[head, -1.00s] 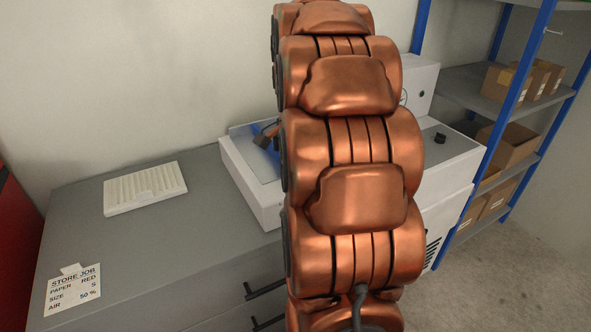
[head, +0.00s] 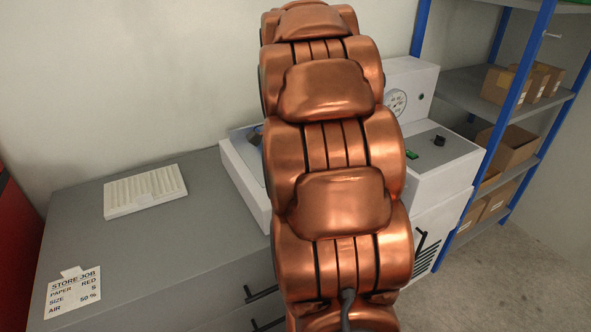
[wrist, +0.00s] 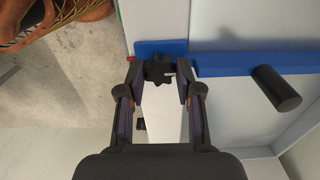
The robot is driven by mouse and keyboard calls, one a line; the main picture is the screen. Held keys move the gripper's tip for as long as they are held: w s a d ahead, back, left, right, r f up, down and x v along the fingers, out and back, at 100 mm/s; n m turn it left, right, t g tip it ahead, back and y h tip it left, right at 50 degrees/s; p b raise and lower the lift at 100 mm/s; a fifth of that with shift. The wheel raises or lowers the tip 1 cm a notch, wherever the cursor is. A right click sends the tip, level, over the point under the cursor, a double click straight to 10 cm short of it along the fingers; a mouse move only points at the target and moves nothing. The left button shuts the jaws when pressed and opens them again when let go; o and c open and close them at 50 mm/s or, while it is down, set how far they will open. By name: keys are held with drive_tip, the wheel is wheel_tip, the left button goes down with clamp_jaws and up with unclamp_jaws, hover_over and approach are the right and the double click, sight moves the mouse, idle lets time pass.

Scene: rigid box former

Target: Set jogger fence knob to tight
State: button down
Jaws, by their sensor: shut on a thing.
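In the wrist view, the black star-shaped knob (wrist: 158,69) sits at a blue fence bar (wrist: 240,65). My gripper (wrist: 160,75) has one finger on each side of the knob and is shut on it. A small red mark (wrist: 130,57) shows just left of the blue part by the knob. The knob's setting cannot be read. In the head view, my copper arm hides the knob, the fence and most of the machine's left part (head: 240,175).
A black cylindrical post (wrist: 276,88) stands right of the knob. The machine's right part carries a gauge (head: 396,103), a green button (head: 412,155) and a black dial (head: 439,140). A grey cabinet (head: 150,245) bears a white ribbed tray (head: 145,191) and a job card (head: 73,292).

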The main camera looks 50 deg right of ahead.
drive_tip(key=c, duration=0.8)
unclamp_jaws()
drive_tip(key=shift+o, duration=0.2)
drive_tip(key=shift+r, duration=0.1)
drive_tip(key=shift+r, duration=3.95)
